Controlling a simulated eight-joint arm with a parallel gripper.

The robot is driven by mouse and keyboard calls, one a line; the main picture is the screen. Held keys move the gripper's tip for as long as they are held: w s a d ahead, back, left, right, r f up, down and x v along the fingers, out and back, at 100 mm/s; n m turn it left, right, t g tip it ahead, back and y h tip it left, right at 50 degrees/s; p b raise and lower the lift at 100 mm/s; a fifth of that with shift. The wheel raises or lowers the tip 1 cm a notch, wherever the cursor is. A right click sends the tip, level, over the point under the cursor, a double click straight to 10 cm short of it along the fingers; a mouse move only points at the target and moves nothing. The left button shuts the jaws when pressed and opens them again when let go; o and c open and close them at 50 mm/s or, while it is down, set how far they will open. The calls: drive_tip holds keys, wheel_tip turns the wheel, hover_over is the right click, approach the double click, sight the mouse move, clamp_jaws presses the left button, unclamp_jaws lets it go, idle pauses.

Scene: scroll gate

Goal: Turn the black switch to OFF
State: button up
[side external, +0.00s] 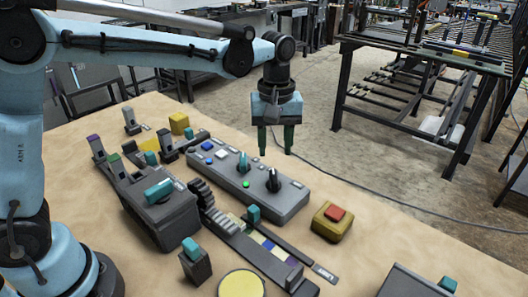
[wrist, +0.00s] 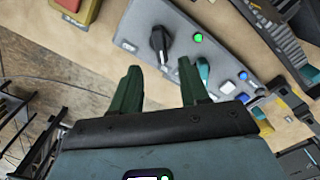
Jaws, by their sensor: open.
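The black switch (side external: 273,180) is a rotary knob with a pale pointer line on the right part of a grey control box (side external: 235,185). In the wrist view the black switch (wrist: 160,42) stands just beyond my fingers, with a lit green lamp (wrist: 198,38) beside it. Its label is too small to read. My gripper (side external: 276,140) points down and is open and empty above the far side of the box, apart from the switch. The wrist view shows my gripper (wrist: 160,82) with its two green fingers spread.
A teal knob (side external: 243,163) sits left of the black switch on the same box. A red button on a yellow base (side external: 332,220) stands to the right. A rack and slider (side external: 245,225) lie in front. Bare tabletop (side external: 400,225) extends to the right.

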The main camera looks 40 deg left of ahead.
sight(274, 176)
wheel_tip(274, 176, down, 8)
drive_tip(key=shift+r, duration=0.15)
drive_tip(key=shift+c, duration=0.4)
clamp_jaws()
